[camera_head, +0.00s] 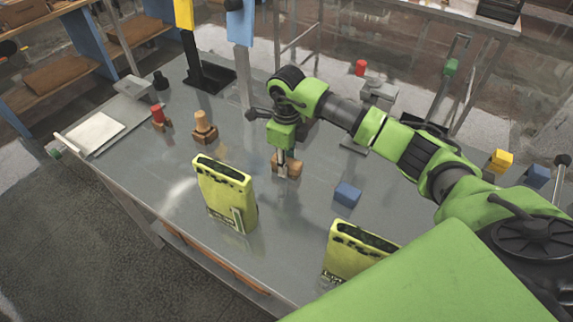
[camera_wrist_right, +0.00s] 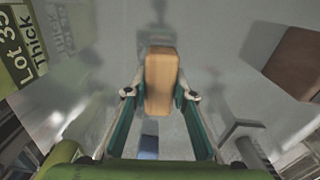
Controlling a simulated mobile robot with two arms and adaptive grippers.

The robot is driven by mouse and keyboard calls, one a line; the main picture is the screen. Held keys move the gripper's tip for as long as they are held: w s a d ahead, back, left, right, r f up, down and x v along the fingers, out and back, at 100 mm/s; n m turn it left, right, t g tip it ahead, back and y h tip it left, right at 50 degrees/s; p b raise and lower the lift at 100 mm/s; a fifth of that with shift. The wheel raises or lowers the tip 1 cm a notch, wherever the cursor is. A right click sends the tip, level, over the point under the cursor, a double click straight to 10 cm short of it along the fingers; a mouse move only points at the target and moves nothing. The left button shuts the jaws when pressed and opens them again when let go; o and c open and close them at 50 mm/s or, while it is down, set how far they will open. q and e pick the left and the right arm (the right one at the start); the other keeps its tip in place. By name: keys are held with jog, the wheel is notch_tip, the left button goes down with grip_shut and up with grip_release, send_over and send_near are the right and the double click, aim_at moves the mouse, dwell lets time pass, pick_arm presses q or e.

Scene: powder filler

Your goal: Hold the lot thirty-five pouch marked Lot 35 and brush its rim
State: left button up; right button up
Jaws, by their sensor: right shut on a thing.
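Two upright yellow-green pouches stand on the table, the left one (camera_head: 222,185) and the right one (camera_head: 350,255), both with open dark tops. A yellow-green pouch printed "Lot 3" with an unclear second digit and "Thick" shows at the left in the right wrist view (camera_wrist_right: 32,45); it appears to be the left pouch. My right gripper (camera_head: 284,163) is above and behind that pouch. In the wrist view it is shut on a tan wooden block (camera_wrist_right: 160,80) between its fingers; the block sits at or just above the table. My left gripper is out of view.
A tan peg on a brown base (camera_head: 205,130) and a red-topped peg (camera_head: 158,115) stand at the left. A blue block (camera_head: 347,194) lies right of the gripper. A white pad (camera_head: 95,134) is at the far left edge. The table between the two pouches is clear.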

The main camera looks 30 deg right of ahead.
notch_tip(320, 180, up, 9)
jog(key=b, duration=0.2)
jog(key=shift+f+b, duration=0.15)
jog(key=shift+b, duration=0.2)
jog(key=shift+r, duration=0.6)
